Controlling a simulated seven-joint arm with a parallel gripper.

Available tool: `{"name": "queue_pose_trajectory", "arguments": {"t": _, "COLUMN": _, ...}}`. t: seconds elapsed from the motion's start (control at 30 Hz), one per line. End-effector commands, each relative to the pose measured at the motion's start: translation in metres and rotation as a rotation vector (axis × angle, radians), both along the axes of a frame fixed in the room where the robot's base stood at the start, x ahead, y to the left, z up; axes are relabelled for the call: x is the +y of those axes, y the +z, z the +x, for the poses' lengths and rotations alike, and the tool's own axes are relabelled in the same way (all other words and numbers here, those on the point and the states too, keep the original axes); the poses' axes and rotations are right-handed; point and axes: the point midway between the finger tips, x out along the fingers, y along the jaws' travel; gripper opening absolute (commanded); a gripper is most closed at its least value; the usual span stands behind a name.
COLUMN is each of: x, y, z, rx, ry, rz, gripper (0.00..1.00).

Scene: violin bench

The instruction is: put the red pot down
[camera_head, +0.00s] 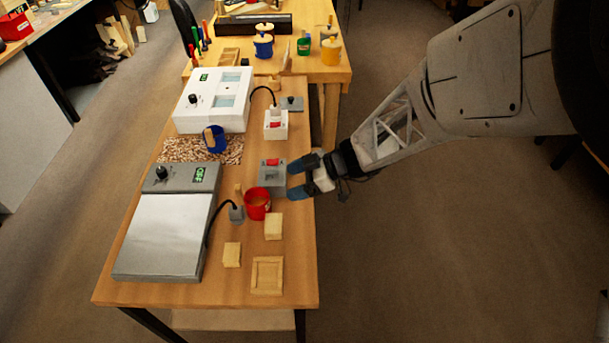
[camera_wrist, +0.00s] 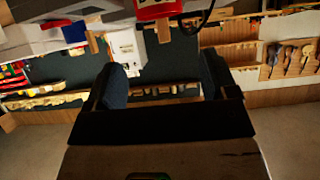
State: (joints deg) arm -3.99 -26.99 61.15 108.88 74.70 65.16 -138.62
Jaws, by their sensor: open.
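In the wrist view a red body, which looks like the pot (camera_wrist: 158,9), is cut off by the top edge. My gripper (camera_head: 297,178) is at the bench's right edge, beside a grey box with a red switch (camera_head: 272,178). Its two blue fingers are apart, with nothing visible between them. The gripper is up and right of the pot in the head view, apart from it. The wrist view also shows the spread fingers (camera_wrist: 163,80).
A grey plug with a cable (camera_head: 237,214) is close left of the pot. A wooden block (camera_head: 273,227) and a square wooden tray (camera_head: 267,275) are nearer the front. A grey hotplate (camera_head: 165,235) fills the left; a blue pot (camera_head: 214,139) stands behind it.

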Motion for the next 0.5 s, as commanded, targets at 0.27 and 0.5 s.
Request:
{"name": "queue_pose_trajectory", "arguments": {"t": 0.27, "x": -0.001, "y": 0.002, "z": -0.001, "rx": 0.007, "ry": -0.002, "rz": -0.005, "gripper": 0.79}}
{"name": "queue_pose_trajectory", "arguments": {"t": 0.5, "x": -0.009, "y": 0.022, "z": -0.011, "rx": 0.088, "ry": -0.024, "rz": -0.061, "gripper": 0.79}}
